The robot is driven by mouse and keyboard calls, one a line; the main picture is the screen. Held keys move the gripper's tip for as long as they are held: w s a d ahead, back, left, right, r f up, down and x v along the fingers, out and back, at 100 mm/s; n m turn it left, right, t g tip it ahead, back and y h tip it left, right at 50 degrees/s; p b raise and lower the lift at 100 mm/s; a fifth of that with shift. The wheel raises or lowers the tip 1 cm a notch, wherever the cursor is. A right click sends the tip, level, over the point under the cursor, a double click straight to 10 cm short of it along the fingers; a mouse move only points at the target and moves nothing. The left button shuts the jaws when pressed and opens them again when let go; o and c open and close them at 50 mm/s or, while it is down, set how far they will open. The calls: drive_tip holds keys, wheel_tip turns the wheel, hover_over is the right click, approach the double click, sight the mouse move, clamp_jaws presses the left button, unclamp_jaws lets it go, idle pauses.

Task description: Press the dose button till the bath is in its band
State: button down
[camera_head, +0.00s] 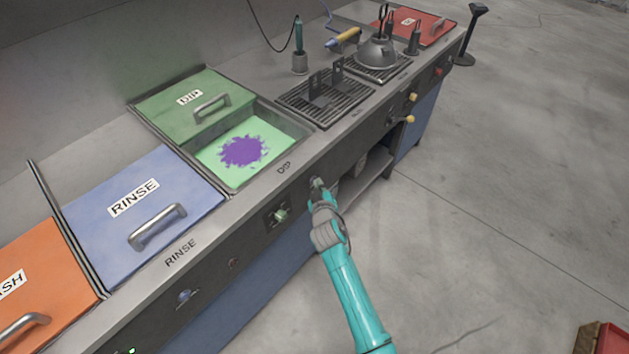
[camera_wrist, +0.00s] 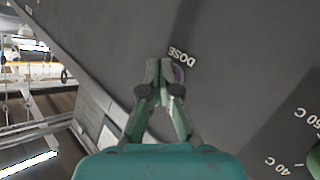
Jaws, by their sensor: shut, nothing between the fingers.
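The dip bath (camera_head: 285,140) is partly uncovered in the head view. Its liquid is pale green with an irregular purple patch (camera_head: 240,151) in the middle. My gripper (camera_head: 317,184) is at the dark front panel below the dip bath, its fingers shut and empty. In the wrist view my closed fingertips (camera_wrist: 163,66) are in front of the panel beside the DOSE label (camera_wrist: 184,57).
A green DIP lid (camera_head: 170,110) covers the back of the bath. A blue RINSE lid (camera_head: 105,222) and an orange lid (camera_head: 30,290) lie left. A dial with a green knob (camera_head: 281,215) is left of my gripper.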

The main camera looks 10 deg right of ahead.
drive_tip(key=shift+s, duration=0.1)
drive_tip(key=shift+s+d, duration=0.45)
drive_tip(key=shift+s, duration=0.1)
idle(0.3)
drive_tip(key=shift+s+d, duration=0.75)
drive_tip(key=shift+s, duration=0.3)
drive_tip(key=shift+s+d, duration=0.7)
drive_tip(key=shift+s, duration=0.3)
idle(0.5)
drive_tip(key=s+d, duration=0.2)
drive_tip(key=s, duration=0.1)
drive_tip(key=shift+d, duration=0.15)
drive_tip(key=w+a, duration=0.5)
drive_tip(key=w, duration=0.2)
idle(0.6)
